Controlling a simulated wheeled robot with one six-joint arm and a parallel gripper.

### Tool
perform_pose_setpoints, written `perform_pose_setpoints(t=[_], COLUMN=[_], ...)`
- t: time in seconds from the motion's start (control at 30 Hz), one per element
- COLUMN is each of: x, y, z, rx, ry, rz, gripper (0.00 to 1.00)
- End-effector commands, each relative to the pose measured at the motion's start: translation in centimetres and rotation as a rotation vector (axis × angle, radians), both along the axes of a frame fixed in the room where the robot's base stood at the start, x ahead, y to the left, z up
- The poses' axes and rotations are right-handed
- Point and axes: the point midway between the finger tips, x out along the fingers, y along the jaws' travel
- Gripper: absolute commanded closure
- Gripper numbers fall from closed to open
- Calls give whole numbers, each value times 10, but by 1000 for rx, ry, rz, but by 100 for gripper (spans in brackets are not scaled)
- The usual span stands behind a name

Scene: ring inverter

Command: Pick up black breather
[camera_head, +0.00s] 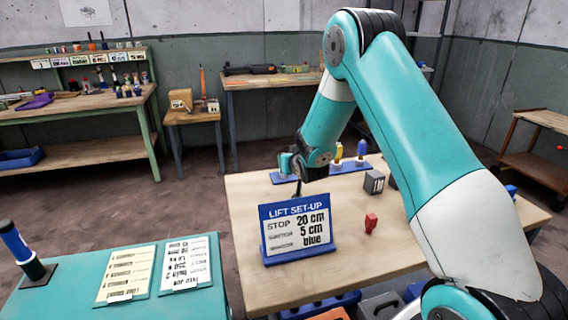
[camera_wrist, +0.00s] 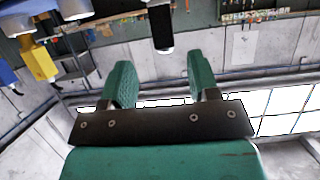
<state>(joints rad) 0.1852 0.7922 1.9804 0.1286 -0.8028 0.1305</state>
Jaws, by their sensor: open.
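In the wrist view, a black upright piece with a pale end (camera_wrist: 162,28), which looks like the black breather, appears ahead of my gripper (camera_wrist: 158,80), in line with the gap between the two green fingers. The fingers are apart and nothing shows between them. The picture seems upside down. In the head view my gripper (camera_head: 287,163) is low over the far left part of the wooden table (camera_head: 245,205), above a blue base (camera_head: 284,178). The breather cannot be made out there; my gripper and wrist probably hide it.
A yellow piece (camera_head: 338,153) and a blue piece (camera_head: 361,151) stand on blue bases to the right. A grey box (camera_head: 374,182), a red piece (camera_head: 370,223) and a blue-framed sign (camera_head: 297,229) stand nearer.

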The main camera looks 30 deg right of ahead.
Motion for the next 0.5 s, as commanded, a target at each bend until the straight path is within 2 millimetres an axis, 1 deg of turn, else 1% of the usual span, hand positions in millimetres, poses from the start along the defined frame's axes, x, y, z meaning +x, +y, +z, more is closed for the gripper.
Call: perform_pose_setpoints(t=[0.03,0.23,0.4,0.5], x=[5,20,45,55], y=[-1,-3,-7,-11], z=[-1,-5,-11,-17], rx=[0,-1,-1,-1], ry=[0,1,0,-1], rz=[0,3,3,1], gripper=[45,45,45,45])
